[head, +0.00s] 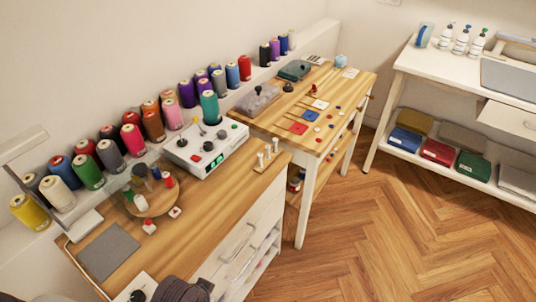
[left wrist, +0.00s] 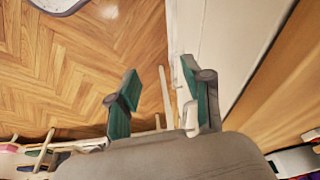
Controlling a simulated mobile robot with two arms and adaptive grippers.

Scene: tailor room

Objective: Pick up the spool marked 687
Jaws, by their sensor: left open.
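Many coloured thread spools stand in rows along the wall behind the workbench in the head view, among them a yellow spool (head: 29,212), a green spool (head: 89,171), a pink spool (head: 132,140) and a teal spool (head: 209,107). Several smaller spools stand on a round wooden board (head: 143,206). No number is legible, so I cannot tell which spool is marked 687. My left gripper (left wrist: 163,92) is open and empty in the left wrist view, its green-padded fingers apart over the floor beside the white bench front. My right gripper is not seen.
The wooden bench (head: 200,203) also holds a grey mat (head: 108,251) and a white device (head: 206,147). A second table (head: 318,86) with small items adjoins it. White shelving (head: 440,75) stands at the right. The herringbone floor (head: 390,230) is clear.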

